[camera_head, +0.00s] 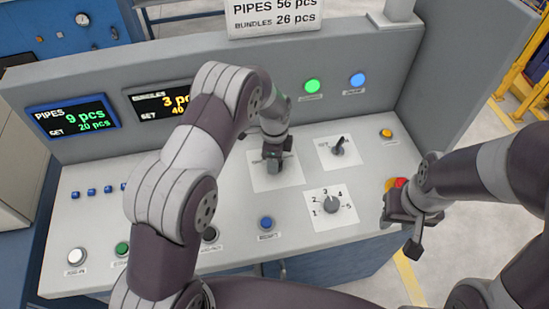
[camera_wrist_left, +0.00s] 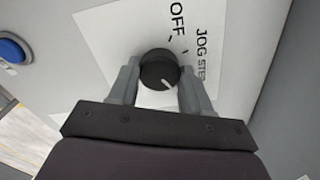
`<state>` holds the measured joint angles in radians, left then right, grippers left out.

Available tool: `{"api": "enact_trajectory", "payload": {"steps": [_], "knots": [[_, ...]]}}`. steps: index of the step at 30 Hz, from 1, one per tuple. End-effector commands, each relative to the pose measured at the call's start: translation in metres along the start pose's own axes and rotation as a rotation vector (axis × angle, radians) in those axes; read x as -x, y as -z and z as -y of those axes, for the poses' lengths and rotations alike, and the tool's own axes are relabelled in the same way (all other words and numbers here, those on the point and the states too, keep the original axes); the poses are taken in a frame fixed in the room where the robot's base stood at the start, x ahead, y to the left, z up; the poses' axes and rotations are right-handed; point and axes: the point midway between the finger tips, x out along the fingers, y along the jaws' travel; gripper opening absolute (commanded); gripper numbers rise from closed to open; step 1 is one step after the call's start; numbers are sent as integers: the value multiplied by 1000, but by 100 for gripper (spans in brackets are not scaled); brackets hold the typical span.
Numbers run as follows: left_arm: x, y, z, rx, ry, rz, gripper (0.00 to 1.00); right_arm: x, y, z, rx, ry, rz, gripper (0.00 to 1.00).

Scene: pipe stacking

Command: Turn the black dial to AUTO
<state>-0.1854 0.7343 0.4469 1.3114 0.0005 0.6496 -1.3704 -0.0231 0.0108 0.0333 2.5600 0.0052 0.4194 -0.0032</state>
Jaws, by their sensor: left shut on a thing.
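The black dial (camera_wrist_left: 158,66) sits between the two fingers of my left gripper (camera_wrist_left: 159,80) in the left wrist view. The fingers are shut on its sides. Its white pointer line points to the lower right of that view. The white label plate (camera_wrist_left: 110,25) shows OFF and JOG STEP; I cannot see AUTO. In the head view my left gripper (camera_head: 271,160) is down at the label plate (camera_head: 288,181) and hides the dial. My right gripper (camera_head: 402,222) hangs at the panel's right edge, away from the dial; its finger opening is unclear.
A numbered selector (camera_head: 331,205) and a black lever switch (camera_head: 339,147) stand right of my left gripper. A blue button (camera_head: 266,223) lies in front. A red and yellow button (camera_head: 397,183) is close to my right gripper. Display screens (camera_head: 72,117) line the back wall.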

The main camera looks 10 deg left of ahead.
Motion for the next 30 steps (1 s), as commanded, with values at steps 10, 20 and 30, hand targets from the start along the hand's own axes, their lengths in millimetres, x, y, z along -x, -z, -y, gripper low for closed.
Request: {"api": "enact_trajectory", "payload": {"steps": [10, 20, 30], "knots": [[1, 0, 1, -1, 3, 0, 74, 0, 0, 0, 0, 0, 0, 37], [42, 0, 2, -1, 9, -1, 74, -13, -2, 0, 0, 0, 0, 37], [121, 0, 1, -1, 5, 0, 74, -18, -2, 0, 0, 0, 0, 37]]}}
